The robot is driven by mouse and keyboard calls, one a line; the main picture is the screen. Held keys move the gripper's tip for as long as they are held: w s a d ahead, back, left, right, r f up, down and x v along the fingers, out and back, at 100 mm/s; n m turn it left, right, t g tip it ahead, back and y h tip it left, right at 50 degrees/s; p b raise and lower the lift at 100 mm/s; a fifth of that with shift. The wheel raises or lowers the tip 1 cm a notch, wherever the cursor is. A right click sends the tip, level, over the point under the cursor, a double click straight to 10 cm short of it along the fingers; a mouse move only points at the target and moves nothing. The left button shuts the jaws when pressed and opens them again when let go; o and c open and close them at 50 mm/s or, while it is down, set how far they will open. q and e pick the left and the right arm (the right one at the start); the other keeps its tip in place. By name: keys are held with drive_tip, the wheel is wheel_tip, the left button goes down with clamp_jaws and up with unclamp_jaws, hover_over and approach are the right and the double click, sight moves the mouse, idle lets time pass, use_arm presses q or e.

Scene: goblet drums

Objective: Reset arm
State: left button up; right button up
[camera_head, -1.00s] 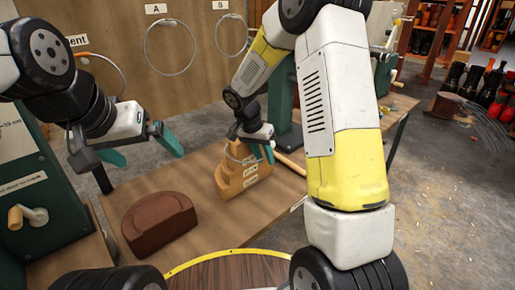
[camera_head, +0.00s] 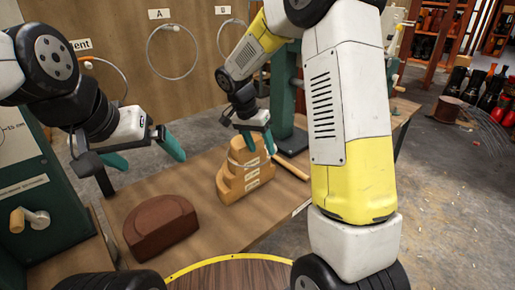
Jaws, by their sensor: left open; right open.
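My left gripper (camera_head: 145,153) is open and empty, with its teal fingers spread above the left part of the table. My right gripper (camera_head: 260,143) is open just above a stepped tan wooden block (camera_head: 233,184) with small labels. A thin pale ring lies around the upper part of this block, partly hidden by the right gripper's fingers. I cannot tell whether a fingertip touches the block or the ring.
A reddish-brown rounded block (camera_head: 160,228) sits on the wooden table (camera_head: 205,222) at the front left. Wire rings hang on the back board at label A (camera_head: 159,14) and label B. A green cabinet with a crank (camera_head: 35,218) stands at the left.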

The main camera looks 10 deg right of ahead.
drive_tip(key=s+d+r+n+t+y, duration=0.2)
drive_tip(key=s+d+r+n+y, duration=0.1)
drive_tip(key=s+r, duration=0.75)
drive_tip(key=s+r+n+t+y, duration=0.1)
drive_tip(key=s+r+n, duration=0.1)
drive_tip(key=s, duration=0.4)
drive_tip(key=s+r+n+t+y, duration=0.1)
drive_tip(key=s+r+n+t, duration=0.1)
drive_tip(key=s, duration=0.5)
drive_tip(key=shift+s+r+n+y, duration=0.2)
drive_tip(key=shift+s+n+y, duration=0.1)
drive_tip(key=shift+n, duration=0.4)
idle(0.7)
